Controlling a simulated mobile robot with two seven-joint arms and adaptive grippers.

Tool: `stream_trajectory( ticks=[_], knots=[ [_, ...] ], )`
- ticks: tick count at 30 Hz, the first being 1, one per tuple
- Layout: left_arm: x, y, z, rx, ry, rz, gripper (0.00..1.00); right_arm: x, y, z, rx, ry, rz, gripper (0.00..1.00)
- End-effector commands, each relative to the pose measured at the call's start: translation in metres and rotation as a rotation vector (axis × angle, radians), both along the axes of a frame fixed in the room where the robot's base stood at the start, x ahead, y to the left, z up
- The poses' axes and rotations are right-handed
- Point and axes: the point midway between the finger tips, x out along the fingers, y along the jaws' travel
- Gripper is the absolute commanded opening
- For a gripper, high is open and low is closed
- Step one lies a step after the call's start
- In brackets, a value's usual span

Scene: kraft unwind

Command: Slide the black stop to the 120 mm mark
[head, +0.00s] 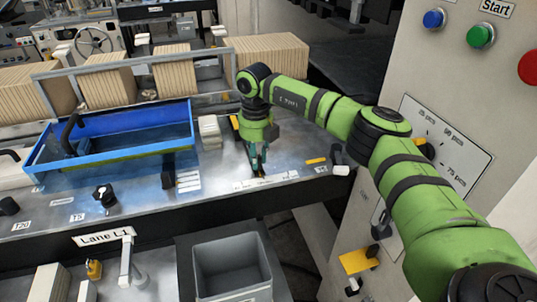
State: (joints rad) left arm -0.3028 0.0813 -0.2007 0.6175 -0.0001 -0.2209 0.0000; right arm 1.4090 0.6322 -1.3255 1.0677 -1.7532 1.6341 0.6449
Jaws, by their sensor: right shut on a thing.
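The right arm is green and reaches in from the right. Its gripper (258,168) points down at the steel table's front edge, shut on what appears to be the black stop, which the fingers mostly hide. A pale scale strip (266,183) with dark marks lies right under and beside the fingertips. Its numbers are too small to read, so I cannot tell the stop's mark. My left gripper is not in view.
A blue tray (113,152) with a black handle stands left of the gripper. A black knob (104,195) sits on the table. A grey bin (226,264) is below the front edge. A control panel (453,120) with buttons rises at right.

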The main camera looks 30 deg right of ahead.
Motion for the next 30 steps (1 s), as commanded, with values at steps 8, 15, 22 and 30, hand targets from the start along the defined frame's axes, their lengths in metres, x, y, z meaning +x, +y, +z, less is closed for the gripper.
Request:
stream_trajectory(
  ticks=[8, 15, 22, 30],
  knots=[
    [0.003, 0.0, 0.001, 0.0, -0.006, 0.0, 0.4, 0.0, -0.004, 0.0, -0.006, 0.001, -0.008, 0.43],
    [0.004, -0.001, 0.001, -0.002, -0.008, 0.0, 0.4, 0.0, -0.004, 0.0, -0.005, 0.001, -0.006, 0.43],
    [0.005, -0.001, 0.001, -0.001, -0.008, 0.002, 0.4, 0.001, -0.003, 0.016, -0.004, -0.002, -0.005, 0.43],
    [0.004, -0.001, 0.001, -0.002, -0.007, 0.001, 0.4, 0.001, -0.003, 0.073, -0.005, -0.003, -0.006, 0.43]
  ],
)
